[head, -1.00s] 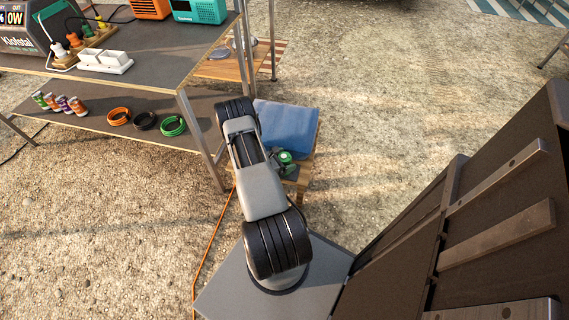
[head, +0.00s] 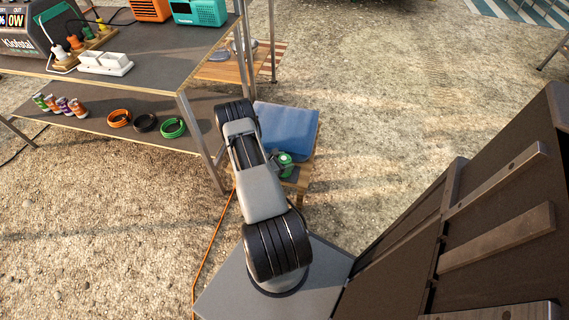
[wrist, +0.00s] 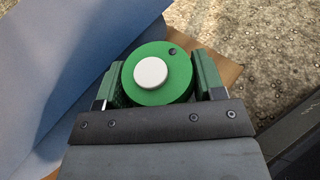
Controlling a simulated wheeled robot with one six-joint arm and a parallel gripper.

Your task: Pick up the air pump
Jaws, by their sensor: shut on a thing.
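The air pump (wrist: 180,88) is a round green body with a white round cap on top in the wrist view. My gripper (wrist: 158,85) has its two green-padded fingers on either side of it, shut on it. In the head view the green pump (head: 285,160) shows at the end of my arm, over the front part of a small wooden stand; my arm partly hides it. I cannot tell whether its underside touches the stand.
A blue sheet-like thing (head: 287,130) lies on the small wooden stand (head: 303,183) beside the pump. A two-level table (head: 165,65) stands at the left with coiled cables, cans and a power station. An orange cable (head: 212,245) runs along the gravel.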

